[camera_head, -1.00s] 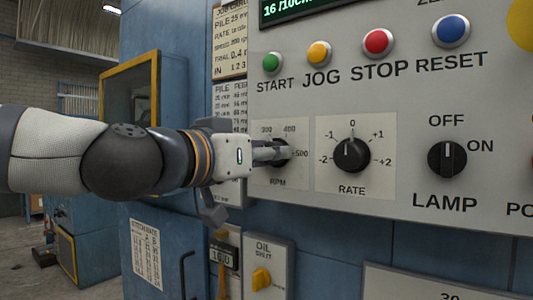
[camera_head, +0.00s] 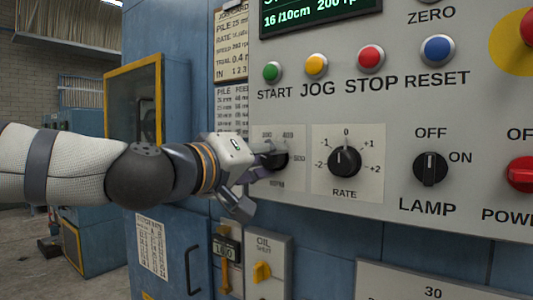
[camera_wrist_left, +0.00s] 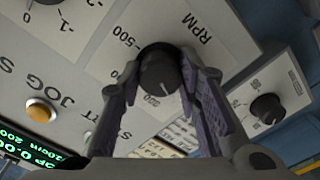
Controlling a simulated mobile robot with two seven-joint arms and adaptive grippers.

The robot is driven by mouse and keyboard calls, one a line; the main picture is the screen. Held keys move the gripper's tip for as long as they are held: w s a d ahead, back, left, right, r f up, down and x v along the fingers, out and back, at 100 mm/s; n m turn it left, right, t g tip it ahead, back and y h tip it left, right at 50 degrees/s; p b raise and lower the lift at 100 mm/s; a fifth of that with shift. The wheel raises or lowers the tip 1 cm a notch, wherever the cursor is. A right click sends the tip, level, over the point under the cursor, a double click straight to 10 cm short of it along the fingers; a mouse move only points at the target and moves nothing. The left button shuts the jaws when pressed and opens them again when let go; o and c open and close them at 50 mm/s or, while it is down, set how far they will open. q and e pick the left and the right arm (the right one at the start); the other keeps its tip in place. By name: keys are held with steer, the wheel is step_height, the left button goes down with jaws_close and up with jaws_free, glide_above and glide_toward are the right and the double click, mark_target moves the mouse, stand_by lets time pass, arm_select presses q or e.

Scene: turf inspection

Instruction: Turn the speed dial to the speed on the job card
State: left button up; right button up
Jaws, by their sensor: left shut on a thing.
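The black speed dial (camera_head: 281,159), with its RPM label, sits at the left of the grey control panel. My left gripper (camera_head: 266,161) reaches it from the left and is shut on it. In the left wrist view, the dial (camera_wrist_left: 158,70) lies between the two fingers, its white mark pointing down and slightly right, away from the 500 figure. The exact number it points to is hidden. The job card (camera_head: 231,45) hangs left of the panel; its small speed line seems to read 200. The green display (camera_head: 315,15) shows 16/10cm and 200. My right gripper is not in view.
The RATE dial (camera_head: 345,161) is close to the right of the speed dial. The LAMP switch (camera_head: 431,168) is farther right. START (camera_head: 272,72), JOG (camera_head: 316,66), STOP (camera_head: 371,58) and RESET (camera_head: 437,50) buttons run above. A yellow oil switch (camera_head: 262,272) is below.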

arm_select(q)
steer(key=shift+n, duration=1.9)
steer(key=o, duration=1.1)
steer(key=shift+o, duration=0.2)
